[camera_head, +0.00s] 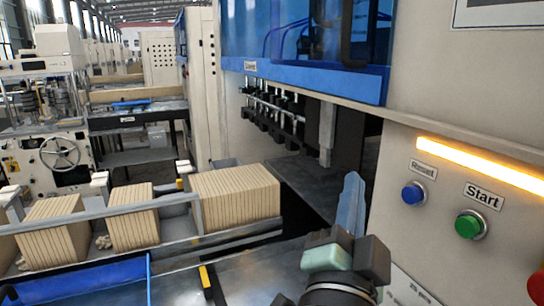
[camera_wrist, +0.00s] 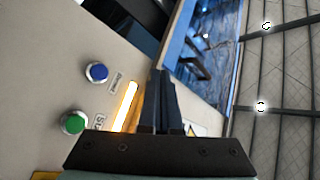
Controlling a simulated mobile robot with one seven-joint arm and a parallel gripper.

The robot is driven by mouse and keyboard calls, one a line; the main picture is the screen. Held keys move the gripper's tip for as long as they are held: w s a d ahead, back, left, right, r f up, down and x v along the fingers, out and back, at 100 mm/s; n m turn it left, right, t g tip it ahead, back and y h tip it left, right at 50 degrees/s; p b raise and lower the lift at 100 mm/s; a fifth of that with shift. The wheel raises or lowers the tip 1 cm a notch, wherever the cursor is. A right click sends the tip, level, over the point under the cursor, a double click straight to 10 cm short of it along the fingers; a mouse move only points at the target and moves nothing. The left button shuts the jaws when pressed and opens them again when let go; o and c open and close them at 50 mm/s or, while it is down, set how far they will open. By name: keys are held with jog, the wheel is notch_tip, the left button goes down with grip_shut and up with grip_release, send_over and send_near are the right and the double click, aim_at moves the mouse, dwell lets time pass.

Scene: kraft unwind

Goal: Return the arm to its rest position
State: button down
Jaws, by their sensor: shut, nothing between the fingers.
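My gripper (camera_head: 352,205) is raised in front of the machine, left of its button panel in the head view. Its blue-grey fingers point up and are shut with nothing between them. In the wrist view my gripper (camera_wrist: 161,75) shows its fingers together, pointing toward the machine front. The fingers look apart from the panel and the buttons. My arm below the wrist is mostly out of the head view.
A blue Reset button (camera_head: 413,193), a green Start button (camera_head: 470,224) and a lit orange strip (camera_head: 480,164) are close at right. A red button (camera_head: 538,285) is at the edge. Stacked kraft bundles (camera_head: 236,196) stand in a conveyor at left. A blue guard (camera_head: 300,45) hangs above.

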jog(key=s+a+r+n+t+y+b, duration=0.1)
jog(key=s+a+r+n+t+y, duration=0.2)
jog(key=s+a+r+n+y, duration=0.1)
jog(key=s+a+r+n+t+y+b, duration=0.2)
jog(key=s+a+r+n+t+y, duration=0.2)
jog(key=s+a+r+n, duration=0.2)
notch_tip(320, 180, up, 6)
jog(key=a+n, duration=0.2)
jog(key=n, duration=0.2)
jog(key=shift+s+a+f, duration=0.15)
jog(key=shift+f, duration=0.05)
